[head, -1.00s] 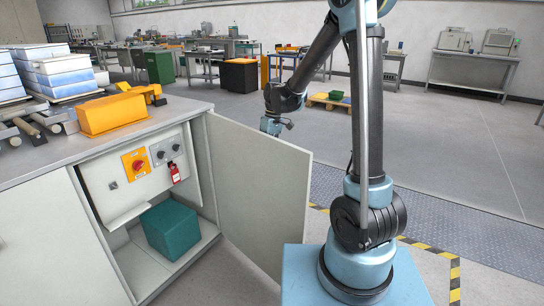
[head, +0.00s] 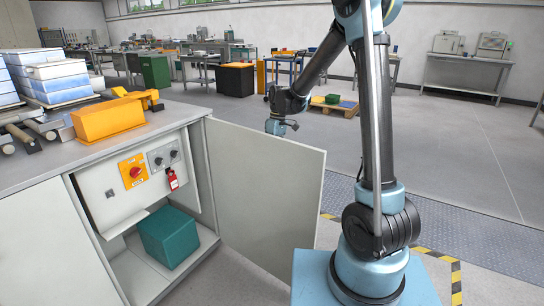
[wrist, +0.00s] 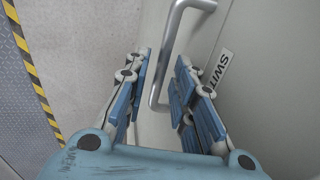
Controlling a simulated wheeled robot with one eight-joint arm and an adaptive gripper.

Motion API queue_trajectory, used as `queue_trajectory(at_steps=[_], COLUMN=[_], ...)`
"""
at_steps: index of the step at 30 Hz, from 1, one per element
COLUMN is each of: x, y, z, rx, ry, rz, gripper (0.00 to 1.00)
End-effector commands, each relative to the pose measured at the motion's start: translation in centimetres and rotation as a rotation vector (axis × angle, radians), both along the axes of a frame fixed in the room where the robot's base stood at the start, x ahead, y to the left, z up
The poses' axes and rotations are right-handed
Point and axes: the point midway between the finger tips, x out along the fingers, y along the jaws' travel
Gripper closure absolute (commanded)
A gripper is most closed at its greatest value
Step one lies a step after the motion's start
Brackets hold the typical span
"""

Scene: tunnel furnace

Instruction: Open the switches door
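The switches door (head: 262,190) is a pale grey panel hinged at the right side of the cabinet opening. It stands swung out wide, showing its inner face in the head view. In the wrist view, its outer face (wrist: 235,100) carries a metal bar handle (wrist: 168,50) and a partly hidden label (wrist: 219,70) reading "SWIT". My gripper (wrist: 164,68) has its two blue-padded fingers apart, one on each side of the handle, with visible gaps. In the head view, the door hides the fingers; only my wrist shows above its top edge.
Inside the cabinet are a red knob on a yellow plate (head: 133,170), a red tag (head: 172,180) and a teal box (head: 168,237). A yellow part (head: 108,120) and white trays (head: 62,75) lie on top. Floor beyond the door is clear.

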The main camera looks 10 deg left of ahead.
Motion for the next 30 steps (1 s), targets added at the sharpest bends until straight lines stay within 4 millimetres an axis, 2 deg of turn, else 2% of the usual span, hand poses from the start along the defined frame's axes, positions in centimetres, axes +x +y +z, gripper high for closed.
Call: queue_trajectory(at_steps=[9,14,30], x=[-0.1,0.0,1.8], y=[-0.2,-0.3,-1.2], z=[0.0,0.9,9.5], rx=[-0.003,-0.004,-0.003], ry=[0.002,0.002,0.002], rz=[0.000,0.000,0.000], gripper=[0.69,0.69,0.69])
